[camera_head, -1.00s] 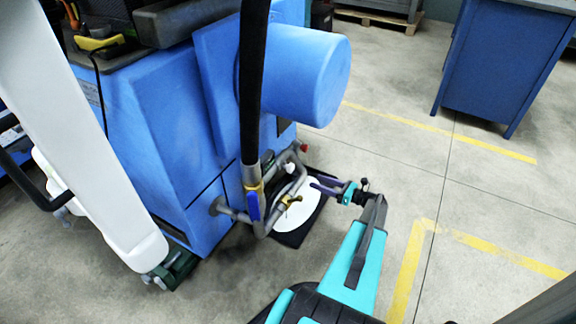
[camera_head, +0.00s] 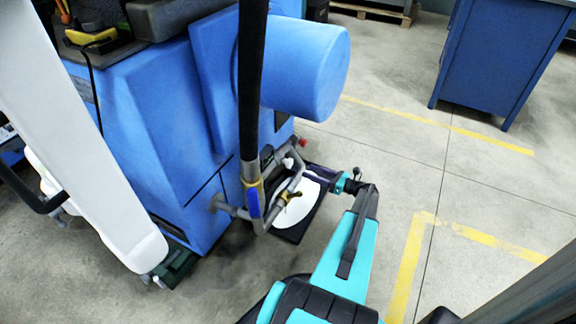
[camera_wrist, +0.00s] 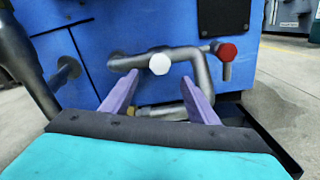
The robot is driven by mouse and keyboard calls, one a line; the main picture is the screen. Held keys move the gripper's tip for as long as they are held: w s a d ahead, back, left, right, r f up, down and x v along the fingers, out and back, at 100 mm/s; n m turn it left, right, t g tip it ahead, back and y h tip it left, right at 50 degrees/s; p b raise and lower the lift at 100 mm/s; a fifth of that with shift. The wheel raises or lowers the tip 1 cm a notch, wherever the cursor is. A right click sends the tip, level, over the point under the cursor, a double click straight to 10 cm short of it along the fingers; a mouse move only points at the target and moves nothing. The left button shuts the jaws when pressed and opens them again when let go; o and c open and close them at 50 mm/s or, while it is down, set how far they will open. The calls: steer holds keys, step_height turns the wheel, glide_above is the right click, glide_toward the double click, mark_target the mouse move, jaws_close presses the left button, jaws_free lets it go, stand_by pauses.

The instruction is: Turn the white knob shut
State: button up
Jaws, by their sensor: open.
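The white knob (camera_wrist: 159,64) sits on a grey pipe (camera_wrist: 185,58) at the blue machine's side, in the upper middle of the wrist view. My gripper (camera_wrist: 160,95) is open, its two purple fingers spread left and right below the knob in that view. The knob appears between the fingertip directions, and nothing is held. In the head view my gripper (camera_head: 312,174) reaches left toward the pipes, with its fingertips close to them.
A red knob (camera_wrist: 226,52) is on the pipe to the right of the white one. A black tray (camera_head: 288,236) lies below. Open floor is to the right.

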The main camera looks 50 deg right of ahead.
mark_target(291, 165)
steer(key=b+x, duration=0.3)
steer(key=x, duration=0.9)
steer(key=shift+s, duration=0.1)
steer(key=c, duration=0.9)
steer(key=shift+a, duration=0.65)
steer(key=shift+c, duration=0.7)
steer(key=shift+d, duration=0.4)
